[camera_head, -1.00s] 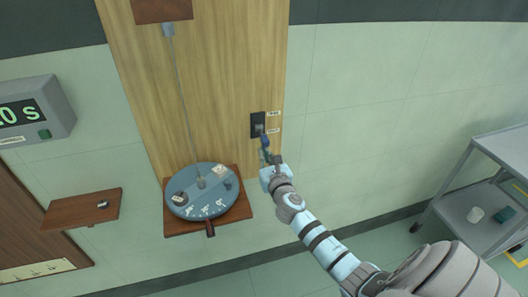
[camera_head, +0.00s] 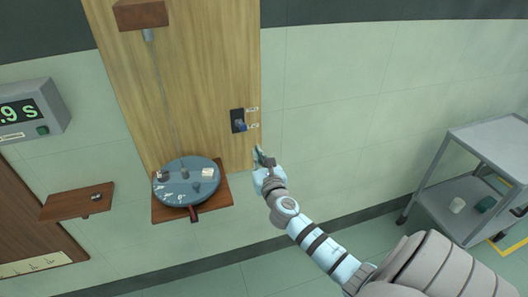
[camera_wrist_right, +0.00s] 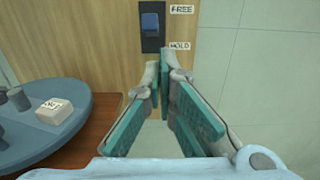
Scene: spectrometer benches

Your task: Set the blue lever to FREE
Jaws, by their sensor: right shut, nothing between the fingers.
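The blue lever (camera_head: 242,127) sits on a black plate (camera_head: 236,115) on the wooden wall panel. In the right wrist view the lever (camera_wrist_right: 151,21) is a blue paddle just above the plate's middle, nearer the FREE label (camera_wrist_right: 181,9) above than the HOLD label (camera_wrist_right: 180,46) below. The paddle juts toward me, so its exact tilt is hard to tell. My right gripper (camera_head: 262,154) is below and right of the plate, clear of the lever. In the wrist view its teal-padded fingers (camera_wrist_right: 164,76) are shut and empty. My left gripper is not in view.
A blue-grey disc (camera_head: 178,195) with several small items rests on a wooden shelf (camera_head: 222,192) left of my right gripper. A small shelf (camera_head: 65,206) and a digital timer (camera_head: 38,112) are farther left. A grey cart (camera_head: 487,150) stands right; the wall between is clear.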

